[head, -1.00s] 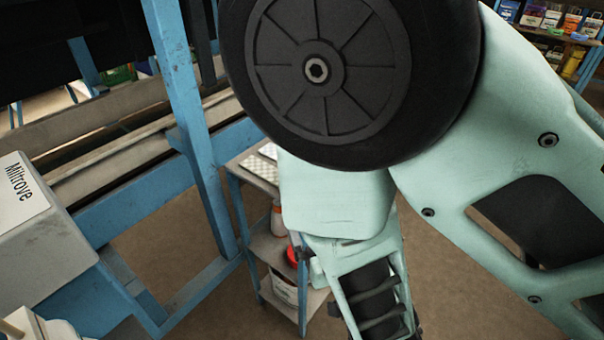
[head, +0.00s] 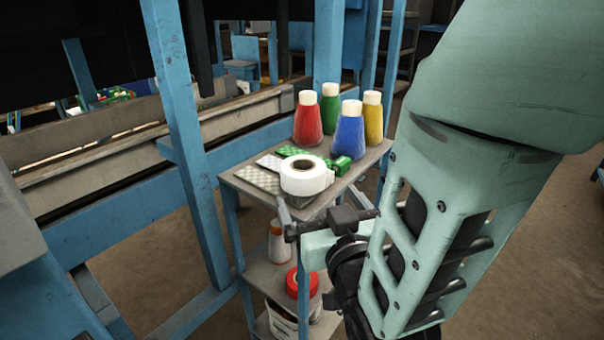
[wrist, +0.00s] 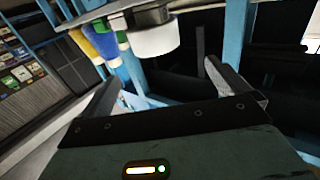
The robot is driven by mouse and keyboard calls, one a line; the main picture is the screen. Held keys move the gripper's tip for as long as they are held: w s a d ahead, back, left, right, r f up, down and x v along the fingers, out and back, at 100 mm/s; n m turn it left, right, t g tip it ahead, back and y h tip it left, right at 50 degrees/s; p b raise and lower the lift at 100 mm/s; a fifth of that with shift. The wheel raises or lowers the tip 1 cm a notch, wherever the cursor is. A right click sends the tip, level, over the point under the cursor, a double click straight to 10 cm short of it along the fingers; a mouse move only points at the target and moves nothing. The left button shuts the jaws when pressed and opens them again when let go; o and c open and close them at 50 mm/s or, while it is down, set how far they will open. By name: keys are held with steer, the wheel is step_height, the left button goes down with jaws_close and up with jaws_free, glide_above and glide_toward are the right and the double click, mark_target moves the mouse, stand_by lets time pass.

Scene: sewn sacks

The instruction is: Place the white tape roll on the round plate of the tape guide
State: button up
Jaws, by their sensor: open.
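The white tape roll (head: 306,176) lies flat near the front of the top shelf of a small cart, its dark core facing up. It also shows in the wrist view (wrist: 153,38), ahead of the fingers and near the top. My gripper (head: 328,213) is beside the cart's front edge in the head view, close to the roll but apart from it. In the wrist view its two fingers (wrist: 160,84) are spread with nothing between them. I cannot make out the tape guide or its round plate.
Red (head: 308,120), green, blue (head: 348,132) and yellow thread cones stand behind the roll. Green-and-white packs (head: 290,152) lie beside it. The cart's top shelf (head: 345,182) has metal edges. A blue frame post (head: 185,130) rises at left. Lower shelves hold a red-topped container (head: 300,284).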

steer(key=shift+w+d+f+b, duration=0.15)
steer(key=shift+f+b, duration=0.1)
steer(key=shift+b, duration=0.8)
steer(key=p, duration=0.2)
glide_toward(302, 164)
steer(key=shift+w+a+r, duration=0.55)
steer(key=shift+w+a, duration=0.2)
steer(key=shift+w, duration=0.15)
steer(key=shift+d+x, duration=0.1)
steer(key=shift+x, duration=1.5)
steer(key=shift+d+x, duration=0.15)
steer(key=shift+x, duration=1.4)
steer(key=shift+w, duration=0.1)
steer(key=c, duration=1)
steer(key=shift+c, duration=0.2)
